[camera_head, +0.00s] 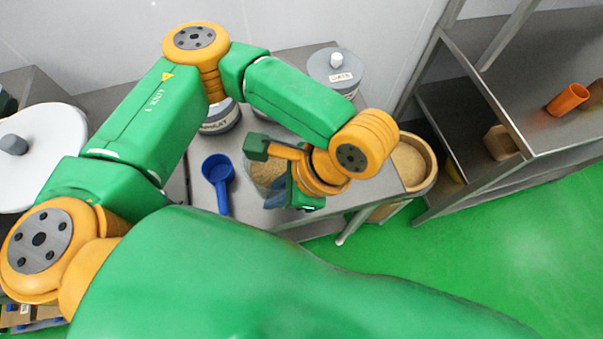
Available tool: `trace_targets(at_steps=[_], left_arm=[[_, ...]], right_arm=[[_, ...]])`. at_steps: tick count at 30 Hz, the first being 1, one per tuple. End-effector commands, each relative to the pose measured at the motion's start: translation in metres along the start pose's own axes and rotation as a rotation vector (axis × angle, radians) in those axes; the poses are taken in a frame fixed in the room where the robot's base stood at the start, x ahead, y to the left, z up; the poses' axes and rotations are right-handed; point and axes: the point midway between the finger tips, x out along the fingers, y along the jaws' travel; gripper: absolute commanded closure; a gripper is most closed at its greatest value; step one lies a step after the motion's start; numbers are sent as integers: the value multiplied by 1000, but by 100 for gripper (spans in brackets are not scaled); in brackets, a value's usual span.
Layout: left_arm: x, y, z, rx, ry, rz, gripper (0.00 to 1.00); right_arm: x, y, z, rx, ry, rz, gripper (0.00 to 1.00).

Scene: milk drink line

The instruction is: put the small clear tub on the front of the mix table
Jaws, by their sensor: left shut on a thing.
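A small clear tub (265,174) with tan contents shows on the grey steel table (245,203), partly covered by my left gripper. My left gripper (281,178) reaches down over the right part of the tub and is shut on it. The arm's wrist hides much of the hold, and I cannot tell whether the tub touches the table top. My right gripper is not in view.
A blue scoop (218,172) lies left of the tub. A grey-lidded canister (335,68) and another labelled canister (220,118) stand behind. A round tan bin (412,165) is at the table's right. A metal rack (500,90) holds an orange cup (567,99). A white-lidded drum (45,165) is left.

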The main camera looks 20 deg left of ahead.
Motion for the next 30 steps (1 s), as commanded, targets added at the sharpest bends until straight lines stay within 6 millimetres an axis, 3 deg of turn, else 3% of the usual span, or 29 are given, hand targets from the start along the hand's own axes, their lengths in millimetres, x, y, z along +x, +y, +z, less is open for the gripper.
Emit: trace_targets(at_steps=[3,6,10,15,21,29,30], left_arm=[[6,-30,-22,-11,-5,2,100],[28,-45,-45,-6,-3,4,100],[40,-60,-62,-4,-2,1,100],[49,-70,-72,-3,-3,-1,100],[75,-68,-86,-2,-2,-2,100],[76,-68,-87,-2,-1,-1,100],[77,-68,-87,-1,0,0,79]], right_arm=[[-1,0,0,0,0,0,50],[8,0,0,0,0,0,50],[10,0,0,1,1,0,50],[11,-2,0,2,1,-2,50],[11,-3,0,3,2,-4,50],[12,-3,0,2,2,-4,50],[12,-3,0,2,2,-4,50]])
